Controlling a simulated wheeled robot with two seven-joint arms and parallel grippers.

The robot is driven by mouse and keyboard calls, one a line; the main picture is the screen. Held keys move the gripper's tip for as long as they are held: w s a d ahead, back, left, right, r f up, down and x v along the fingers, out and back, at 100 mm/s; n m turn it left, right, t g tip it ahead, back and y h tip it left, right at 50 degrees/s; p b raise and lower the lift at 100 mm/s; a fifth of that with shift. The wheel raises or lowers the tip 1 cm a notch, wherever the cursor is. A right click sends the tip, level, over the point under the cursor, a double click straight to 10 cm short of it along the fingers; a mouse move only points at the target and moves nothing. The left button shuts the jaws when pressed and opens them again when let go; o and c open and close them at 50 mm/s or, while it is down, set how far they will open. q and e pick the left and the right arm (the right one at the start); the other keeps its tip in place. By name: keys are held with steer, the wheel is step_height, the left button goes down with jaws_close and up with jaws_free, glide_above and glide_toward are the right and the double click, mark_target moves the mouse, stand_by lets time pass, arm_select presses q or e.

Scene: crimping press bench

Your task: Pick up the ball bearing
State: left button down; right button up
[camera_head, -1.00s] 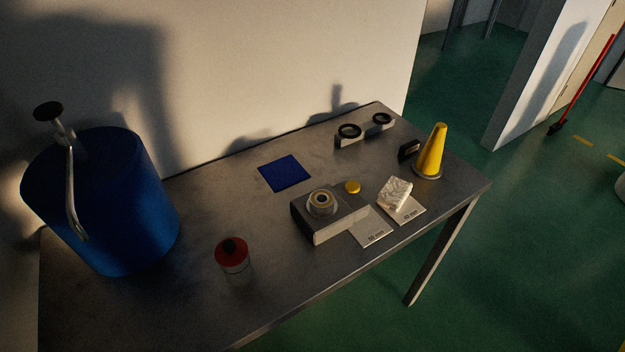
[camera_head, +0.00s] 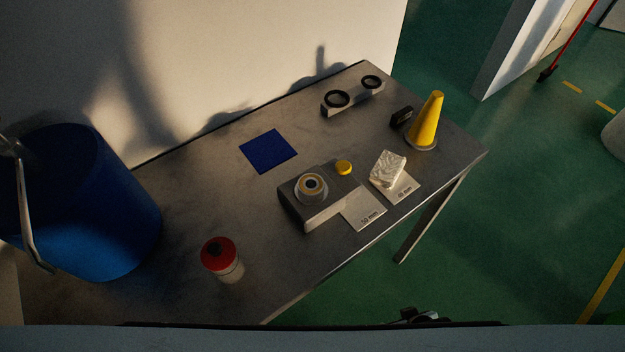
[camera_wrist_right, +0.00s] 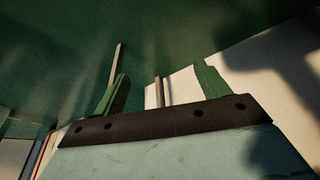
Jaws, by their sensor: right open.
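A round ringed metal part, which looks like the ball bearing (camera_head: 311,186), sits on a grey block (camera_head: 327,205) near the front edge of the bench. It has a pale outer ring, a tan inner ring and a dark centre. My right gripper (camera_wrist_right: 160,70) shows in the right wrist view with its two green fingers spread and nothing between them. It is over green floor and a pale surface, away from the bench objects; the bearing is not seen there. My left gripper is in neither current view.
A red-topped container (camera_head: 219,254) and blue drum (camera_head: 80,205) stand left. A blue square (camera_head: 268,151) and two-ring holder (camera_head: 352,98) lie behind.

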steer(key=w+a+r+n+t+y+p, duration=0.1)
steer(key=w+a+r, duration=0.25)
steer(key=r, duration=0.75)
steer(key=w+a+r+n+t+y+p, duration=0.15)
steer(key=w+r, duration=0.35)
steer(key=r, duration=0.6)
steer(key=n+t+y, duration=0.3)
steer(key=n+y, duration=0.2)
steer(key=y, duration=0.2)
glide_toward(311, 183)
steer(key=shift+p+x, duration=0.6)
steer(key=shift+x, duration=3.7)
arm_select(q)
steer(key=r, duration=0.4)
steer(key=shift+w, duration=0.3)
arm_select(e)
steer(key=c, duration=1.2)
